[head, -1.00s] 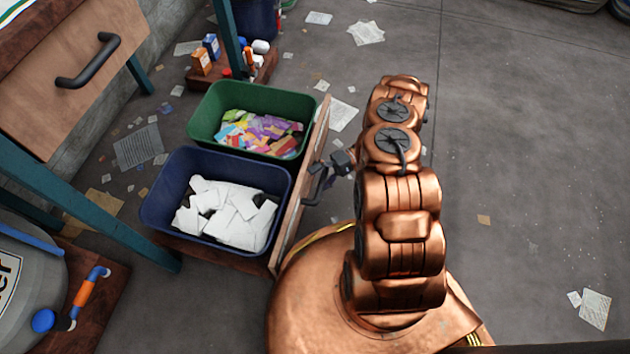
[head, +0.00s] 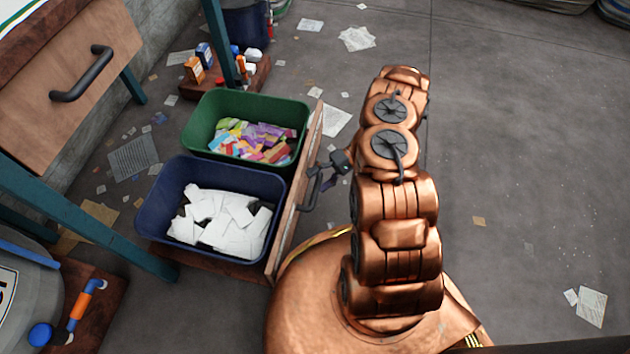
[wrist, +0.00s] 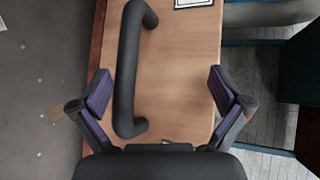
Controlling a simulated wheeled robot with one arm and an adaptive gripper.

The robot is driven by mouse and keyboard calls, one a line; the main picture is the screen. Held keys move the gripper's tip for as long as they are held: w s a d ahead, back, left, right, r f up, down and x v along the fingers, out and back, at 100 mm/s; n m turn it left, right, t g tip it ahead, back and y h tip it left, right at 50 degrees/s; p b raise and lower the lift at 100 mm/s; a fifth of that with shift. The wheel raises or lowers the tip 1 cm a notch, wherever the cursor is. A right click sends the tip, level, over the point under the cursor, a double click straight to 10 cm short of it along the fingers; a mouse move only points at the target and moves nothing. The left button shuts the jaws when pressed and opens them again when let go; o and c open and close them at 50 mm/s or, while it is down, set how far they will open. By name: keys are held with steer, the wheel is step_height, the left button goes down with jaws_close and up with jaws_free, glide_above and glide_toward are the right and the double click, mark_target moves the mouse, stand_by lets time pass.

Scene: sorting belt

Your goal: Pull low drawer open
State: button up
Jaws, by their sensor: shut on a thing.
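The low drawer (head: 296,205) is pulled out and has a wooden front with a dark bar handle (head: 309,190). It carries a green bin (head: 194,125) with colourful scraps and a blue bin (head: 150,215) with white paper. My gripper (head: 325,172) is at the handle on the outer side of the drawer front. The exact contact is not clear to see.
An upper drawer (head: 50,110) with a dark handle is at the left, with teal table legs (head: 90,220) below. A low board (head: 255,85) with small bottles and boxes lies behind the bins. Floor to the right is open, with scattered papers (head: 592,306).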

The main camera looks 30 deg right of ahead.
steer(key=shift+w+d+r, duration=0.25)
steer(key=shift+w+r, duration=0.05)
steer(key=shift+r, duration=0.25)
steer(key=shift+w+d+r, duration=0.2)
steer(key=shift+w+r, duration=0.1)
steer(key=shift+r, duration=0.25)
steer(key=shift+d+r, duration=0.15)
steer(key=shift+d, duration=0.05)
steer(key=c, duration=0.3)
steer(key=shift+s+d+f, duration=0.1)
steer(key=shift+d+f, duration=0.1)
steer(key=shift+c, duration=0.9)
steer(key=d+b, duration=0.2)
steer(key=d, duration=0.4)
steer(key=shift+d, duration=0.35)
